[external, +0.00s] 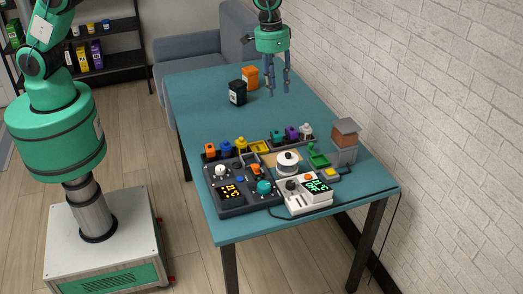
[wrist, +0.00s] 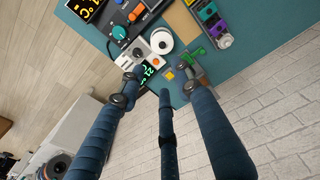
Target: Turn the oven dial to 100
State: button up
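No part is plainly marked as the oven. A white control box (external: 305,205) at the table's front has a black knob (external: 291,185) and a green display (external: 317,187). The knob also shows in the wrist view (wrist: 137,52), beside the display (wrist: 151,73). A dark panel (external: 240,208) to its left has a teal knob (external: 264,187) and an orange display (external: 231,191); the readings are too small to trust. My gripper (external: 278,92) hangs over the table's far part, fingers down, open and empty, apart from both knobs. Its spread fingers (wrist: 160,90) fill the wrist view.
A grey unit with a brown front (external: 344,138) stands at the right edge near the wall. Colored pieces (external: 241,145) line the panel's back. A white spool-like cylinder (external: 288,161) stands behind the box. Black (external: 237,93) and orange (external: 250,77) containers stand farther back. The table's middle is clear.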

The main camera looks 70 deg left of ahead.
jog(key=g+p, duration=0.1)
send_over(291, 183)
notch_tip(291, 183, down, 17)
jog(key=shift+r+y, duration=0.2)
jog(key=shift+y, duration=0.1)
jog(key=shift+f, duration=0.1)
notch_tip(291, 183, down, 14)
jog(key=shift+r, duration=0.2)
jog(key=shift+b, duration=0.3)
grip_shut()
